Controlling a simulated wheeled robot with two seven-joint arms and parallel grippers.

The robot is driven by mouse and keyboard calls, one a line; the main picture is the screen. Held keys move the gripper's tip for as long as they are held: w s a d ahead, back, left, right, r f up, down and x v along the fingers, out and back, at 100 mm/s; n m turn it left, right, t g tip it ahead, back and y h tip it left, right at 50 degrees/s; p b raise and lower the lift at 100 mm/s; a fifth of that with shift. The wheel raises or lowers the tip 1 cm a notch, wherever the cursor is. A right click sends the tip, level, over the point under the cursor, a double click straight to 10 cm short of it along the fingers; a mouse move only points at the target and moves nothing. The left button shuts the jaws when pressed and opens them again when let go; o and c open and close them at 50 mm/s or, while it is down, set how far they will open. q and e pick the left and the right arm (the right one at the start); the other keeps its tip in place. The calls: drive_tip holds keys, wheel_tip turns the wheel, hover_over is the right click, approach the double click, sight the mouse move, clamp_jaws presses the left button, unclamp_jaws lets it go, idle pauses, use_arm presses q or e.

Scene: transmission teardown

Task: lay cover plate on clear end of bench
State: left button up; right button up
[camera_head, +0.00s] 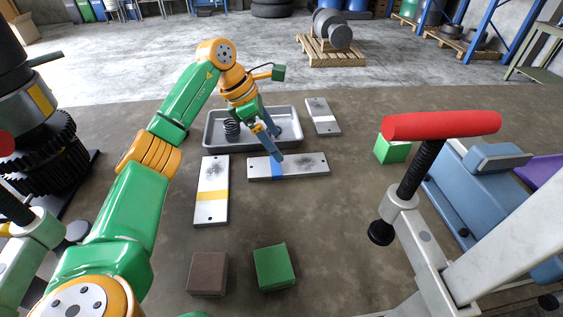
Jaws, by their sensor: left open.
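Three flat grey metal plates with end holes and dark smudges lie on the brown bench; I cannot tell which is the cover plate. The blue-banded plate (310,165) lies crosswise in front of the tray. The yellow-banded plate (211,211) lies lengthwise to its left. A smaller plate (322,116) lies right of the tray. My left gripper (272,150) is open, its blue fingers pointing down over the blue-banded plate's far edge and hiding a little of it. I cannot tell whether they touch it. My right gripper is out of view.
A grey tray (208,143) holds a dark spring (232,128). Brown (208,273) and green (273,267) blocks stand in front, another green block (393,148) at right. A red-handled clamp (440,125) and blue housing (490,205) crowd the right, a gear stack (40,150) the left.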

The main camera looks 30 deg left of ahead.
sight(287, 164)
use_arm(q)
drive_tip(key=shift+s+a+f, duration=0.35)
drive_tip(key=shift+s+f, duration=0.05)
drive_tip(key=shift+f, duration=0.05)
drive_tip(key=shift+g, duration=0.3)
drive_tip(key=f+p, duration=0.1)
drive_tip(key=w+d+f, duration=0.1)
drive_tip(key=d+f+p, duration=0.1)
drive_tip(key=shift+w+d+f+p, duration=0.2)
drive_tip(key=shift+w+p, duration=0.1)
drive_tip(key=shift+w, duration=0.1)
drive_tip(key=x, duration=0.2)
drive_tip(key=shift+a+f, duration=0.2)
drive_tip(key=shift+f, duration=0.2)
drive_tip(key=shift+w, duration=0.1)
clamp_jaws()
